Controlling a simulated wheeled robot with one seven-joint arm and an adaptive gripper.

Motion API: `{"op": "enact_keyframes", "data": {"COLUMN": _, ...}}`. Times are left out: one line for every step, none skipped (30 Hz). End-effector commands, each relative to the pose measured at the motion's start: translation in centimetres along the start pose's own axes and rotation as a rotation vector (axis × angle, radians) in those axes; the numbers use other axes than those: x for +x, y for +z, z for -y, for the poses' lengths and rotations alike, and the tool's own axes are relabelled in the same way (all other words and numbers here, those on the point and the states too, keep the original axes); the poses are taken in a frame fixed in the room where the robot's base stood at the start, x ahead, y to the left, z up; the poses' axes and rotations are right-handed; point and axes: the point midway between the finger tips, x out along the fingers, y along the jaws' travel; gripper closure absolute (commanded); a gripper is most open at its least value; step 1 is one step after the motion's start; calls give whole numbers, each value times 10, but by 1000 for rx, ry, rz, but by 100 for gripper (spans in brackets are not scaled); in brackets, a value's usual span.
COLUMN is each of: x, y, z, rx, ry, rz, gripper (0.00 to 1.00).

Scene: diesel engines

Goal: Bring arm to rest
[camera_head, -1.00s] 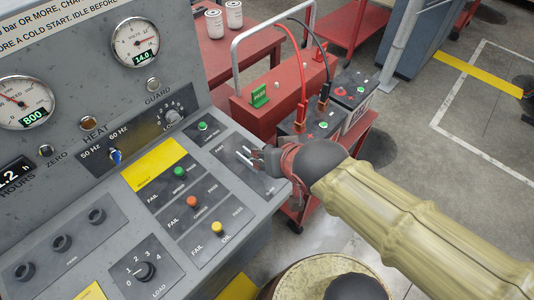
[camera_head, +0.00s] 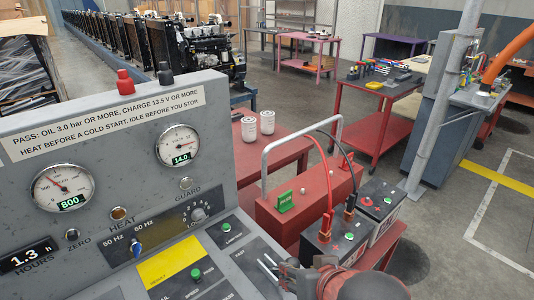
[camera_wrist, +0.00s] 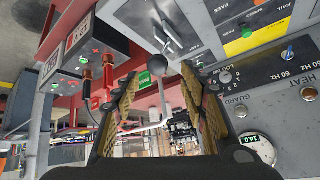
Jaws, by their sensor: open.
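My gripper (camera_head: 272,268) is at the bottom of the head view, over the right end of the grey control panel (camera_head: 215,272). Most of my arm is cut off by the lower edge. In the wrist view my gripper's two fingers (camera_wrist: 160,92) stand wide apart with nothing held between them. A toggle lever (camera_wrist: 168,36) on the panel shows beyond the fingers in the wrist view.
Batteries (camera_head: 332,232) with red and black clamps stand on a red cart right of the panel. A red box (camera_head: 310,202) with a metal handle sits behind them. Two white canisters (camera_head: 249,130) stand on a red table. Open floor (camera_head: 450,235) lies to the right.

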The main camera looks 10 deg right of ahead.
Motion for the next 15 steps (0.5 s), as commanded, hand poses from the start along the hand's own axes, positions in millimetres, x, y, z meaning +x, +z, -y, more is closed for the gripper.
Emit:
{"op": "enact_keyframes", "data": {"x": 0, "y": 0, "z": 0, "rx": -10, "ry": 1, "rz": 1, "gripper": 57}}
{"op": "enact_keyframes", "data": {"x": 0, "y": 1, "z": 0, "rx": -21, "ry": 2, "rz": 3, "gripper": 57}}
{"op": "enact_keyframes", "data": {"x": 0, "y": 3, "z": -1, "rx": -40, "ry": 3, "rz": 10, "gripper": 57}}
{"op": "enact_keyframes", "data": {"x": 0, "y": 5, "z": -2, "rx": -59, "ry": 5, "rz": 19, "gripper": 57}}
{"op": "enact_keyframes", "data": {"x": 1, "y": 10, "z": -2, "rx": -79, "ry": 7, "rz": 33, "gripper": 57}}
{"op": "enact_keyframes", "data": {"x": 0, "y": 16, "z": -3, "rx": -108, "ry": 7, "rz": 50, "gripper": 57}}
{"op": "enact_keyframes", "data": {"x": -2, "y": 20, "z": -4, "rx": -131, "ry": 6, "rz": 66, "gripper": 57}}
{"op": "enact_keyframes", "data": {"x": -4, "y": 25, "z": -4, "rx": -157, "ry": 3, "rz": 81, "gripper": 57}}
{"op": "enact_keyframes", "data": {"x": -7, "y": 31, "z": -7, "rx": -183, "ry": 4, "rz": 105, "gripper": 57}}
{"op": "enact_keyframes", "data": {"x": -10, "y": 35, "z": -11, "rx": -199, "ry": 7, "rz": 124, "gripper": 57}}
{"op": "enact_keyframes", "data": {"x": -13, "y": 38, "z": -15, "rx": -209, "ry": 10, "rz": 140, "gripper": 57}}
{"op": "enact_keyframes", "data": {"x": -17, "y": 42, "z": -21, "rx": -216, "ry": 15, "rz": 162, "gripper": 57}}
{"op": "enact_keyframes", "data": {"x": -20, "y": 45, "z": -25, "rx": -218, "ry": 18, "rz": 177, "gripper": 57}}
{"op": "enact_keyframes", "data": {"x": -22, "y": 46, "z": -29, "rx": -216, "ry": 23, "rz": 187, "gripper": 57}}
{"op": "enact_keyframes", "data": {"x": -26, "y": 48, "z": -34, "rx": -208, "ry": 28, "rz": 202, "gripper": 57}}
